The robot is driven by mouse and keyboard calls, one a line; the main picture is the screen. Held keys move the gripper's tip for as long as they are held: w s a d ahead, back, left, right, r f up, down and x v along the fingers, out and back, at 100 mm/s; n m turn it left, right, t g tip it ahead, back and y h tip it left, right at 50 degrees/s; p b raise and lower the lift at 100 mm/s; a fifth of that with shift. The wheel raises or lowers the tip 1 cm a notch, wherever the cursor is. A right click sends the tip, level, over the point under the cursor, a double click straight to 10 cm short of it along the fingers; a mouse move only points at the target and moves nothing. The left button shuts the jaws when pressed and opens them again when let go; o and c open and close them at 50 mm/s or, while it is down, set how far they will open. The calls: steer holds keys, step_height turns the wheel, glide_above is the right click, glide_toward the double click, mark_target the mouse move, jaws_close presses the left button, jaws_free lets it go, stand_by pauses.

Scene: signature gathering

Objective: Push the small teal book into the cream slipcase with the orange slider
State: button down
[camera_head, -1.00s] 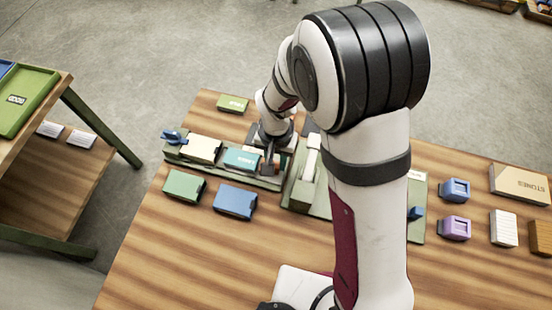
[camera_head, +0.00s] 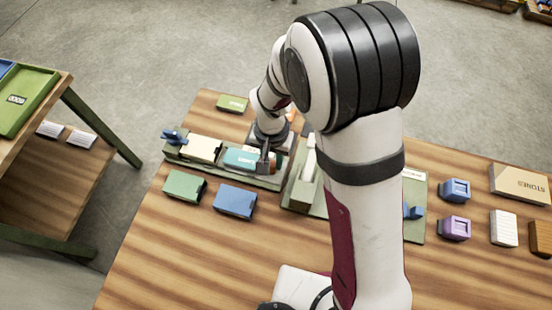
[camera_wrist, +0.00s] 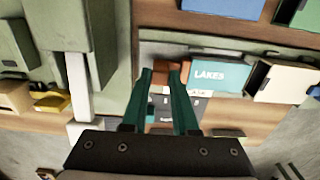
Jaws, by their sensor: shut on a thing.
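The small teal book (camera_head: 241,158), lettered LAKES in the wrist view (camera_wrist: 210,74), lies flat on the green fixture. The cream slipcase (camera_head: 202,148) lies in line to its left, and shows at the right in the wrist view (camera_wrist: 286,84) with its dark open side facing the book. The book's leading edge is at or very near that opening; I cannot tell if it has entered. My gripper (camera_wrist: 163,78) is shut on the orange slider (camera_wrist: 160,72), at the book's end away from the slipcase. The fingers partly hide the slider.
A blue clamp-like part (camera_head: 174,137) sits at the fixture's left end. A green case (camera_head: 184,186) and a blue case (camera_head: 235,202) lie in front. A second green fixture stands to the right, partly behind my arm. Bare table lies toward the front left.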

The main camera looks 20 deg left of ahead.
mark_target(229, 156)
steer(key=a, duration=1.1)
steer(key=shift+a, duration=0.35)
steer(key=c, duration=0.7)
jaws_free()
steer(key=shift+d, duration=0.1)
step_height(229, 156, up, 16)
steer(key=shift+f, duration=0.1)
steer(key=shift+d, duration=0.1)
